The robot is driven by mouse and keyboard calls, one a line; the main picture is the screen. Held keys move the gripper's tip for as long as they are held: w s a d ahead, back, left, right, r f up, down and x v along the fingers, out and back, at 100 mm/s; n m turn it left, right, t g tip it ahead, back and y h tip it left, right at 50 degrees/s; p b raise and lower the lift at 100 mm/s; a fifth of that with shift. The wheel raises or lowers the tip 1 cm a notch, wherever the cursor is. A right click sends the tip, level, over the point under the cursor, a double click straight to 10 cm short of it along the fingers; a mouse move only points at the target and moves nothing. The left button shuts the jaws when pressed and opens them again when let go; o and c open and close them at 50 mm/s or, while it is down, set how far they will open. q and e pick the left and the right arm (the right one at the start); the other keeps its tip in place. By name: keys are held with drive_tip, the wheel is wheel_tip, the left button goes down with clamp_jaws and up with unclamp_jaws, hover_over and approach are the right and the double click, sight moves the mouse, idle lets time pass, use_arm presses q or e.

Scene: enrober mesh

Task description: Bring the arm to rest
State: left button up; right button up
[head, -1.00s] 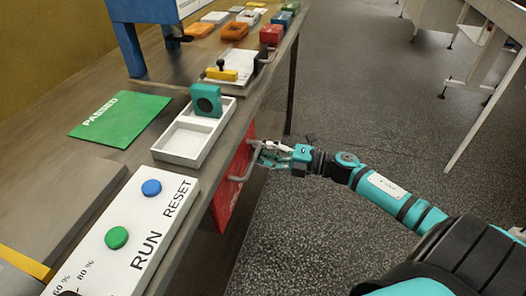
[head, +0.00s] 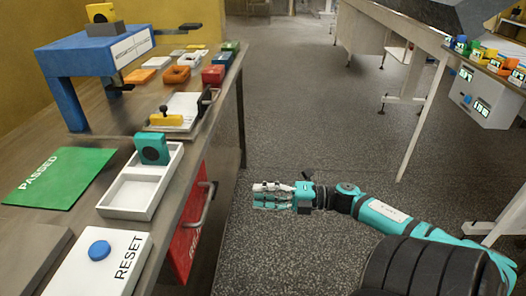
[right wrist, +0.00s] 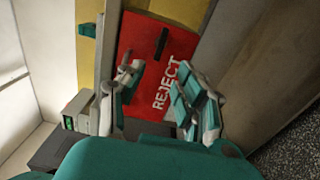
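My right gripper (head: 270,194) is stretched out over the floor to the right of the bench, clear of it. In the right wrist view its fingers (right wrist: 162,92) are spread apart with nothing between them. They face a red panel marked REJECT (right wrist: 145,50) with a dark slot. In the head view this red panel (head: 184,240) is on the bench's side, with a grey handle (head: 207,206). A gap separates the gripper from the handle. My left gripper is not in view.
The bench (head: 110,113) carries a white tray (head: 130,192) with a teal block (head: 152,150), a green PASSED mat (head: 60,176), a RESET button panel (head: 100,268) and a blue stand (head: 62,62). Another table (head: 392,25) stands right. Open floor lies between.

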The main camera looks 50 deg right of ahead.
drive_tip(key=shift+f, duration=0.1)
idle(0.4)
